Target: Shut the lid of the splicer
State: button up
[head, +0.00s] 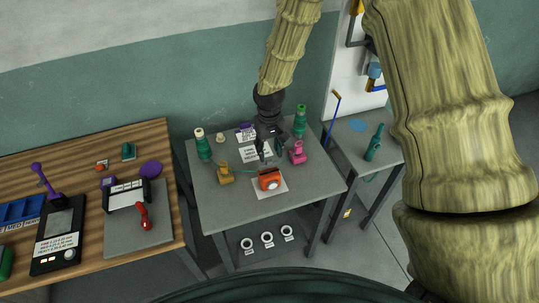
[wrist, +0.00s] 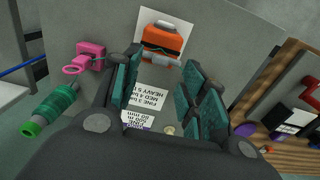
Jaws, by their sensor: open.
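The splicer (head: 270,180) is a small orange device on a white sheet near the front of the grey table. In the wrist view the splicer (wrist: 163,38) lies beyond my fingertips, with a grey part along its near edge and a thin dark green strand across it. I cannot tell clearly how far its lid stands open. My gripper (head: 267,152) is just behind the splicer and above the table, apart from it. In the wrist view my gripper (wrist: 160,68) has its two dark green fingers spread, with nothing between them.
A pink clamp (head: 298,152) stands right of the splicer and a yellow one (head: 225,174) left. Green spools (head: 203,145) (head: 300,122) stand behind, with a printed card (head: 256,152) between. A wooden bench (head: 85,185) is at left, a side table with a green bottle (head: 375,143) at right.

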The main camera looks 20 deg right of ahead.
aim_at(269, 160)
jog(key=shift+f+p, duration=0.8)
jog(key=shift+f, duration=1.3)
grip_shut()
